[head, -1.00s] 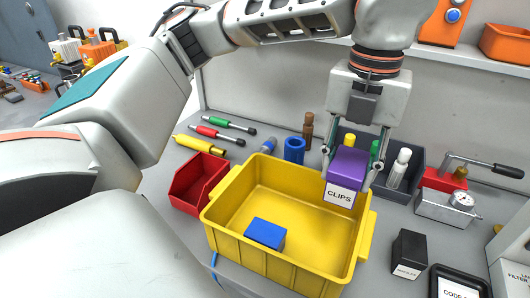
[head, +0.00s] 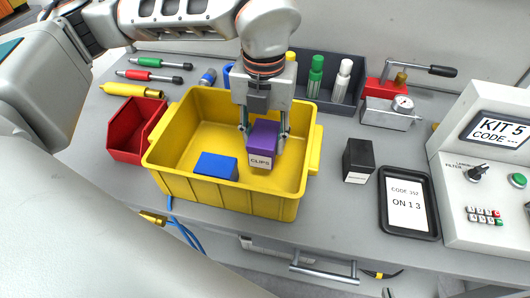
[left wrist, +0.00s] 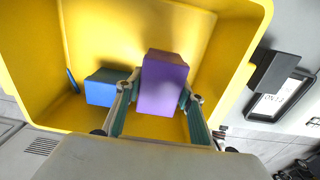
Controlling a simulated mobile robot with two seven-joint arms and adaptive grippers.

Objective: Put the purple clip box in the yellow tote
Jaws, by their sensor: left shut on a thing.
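The purple clip box (head: 263,144), with a white CLIPS label, is in my left gripper (head: 263,135). The gripper is shut on it and holds it upright over or inside the right half of the yellow tote (head: 222,196). In the left wrist view the purple clip box (left wrist: 162,84) sits between the two fingers of my left gripper (left wrist: 158,105), with the yellow tote (left wrist: 100,32) around it. I cannot tell whether the box touches the tote floor. My right gripper is not in view.
A blue box (head: 216,167) lies in the tote, left of the clip box. A red bin (head: 135,128) stands left of the tote. A dark bin with bottles (head: 326,82) stands behind.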

